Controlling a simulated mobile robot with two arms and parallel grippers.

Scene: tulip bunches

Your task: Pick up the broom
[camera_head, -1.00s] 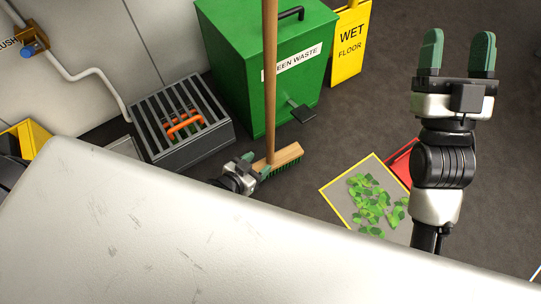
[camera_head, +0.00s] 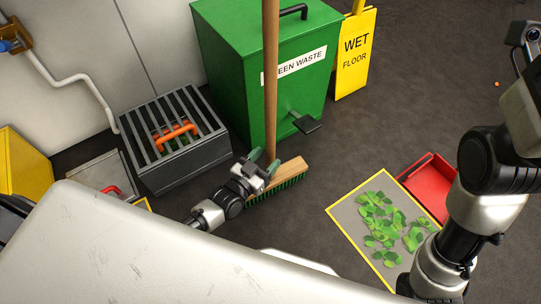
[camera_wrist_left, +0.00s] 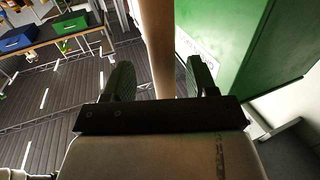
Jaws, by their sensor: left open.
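The broom stands upright in the head view, its long wooden handle (camera_head: 271,70) rising in front of the green bin. Its wooden head (camera_head: 285,178) with green bristles rests on the floor. My left gripper (camera_head: 264,161) is low at the foot of the handle, just above the broom head. In the left wrist view, the handle (camera_wrist_left: 158,40) stands between the two open fingers (camera_wrist_left: 161,75), with visible gaps beside it. Whether the handle is fully within the jaws' depth is hard to tell. My right arm is at the right edge; its fingers are out of view.
A green waste bin (camera_head: 235,70) with a pedal stands close behind the broom. A slatted grey box (camera_head: 185,165) is to the left. A yellow wet floor sign (camera_head: 355,60), a yellow-edged mat (camera_head: 345,217) with leaf pieces and a red dustpan (camera_head: 430,188) are to the right.

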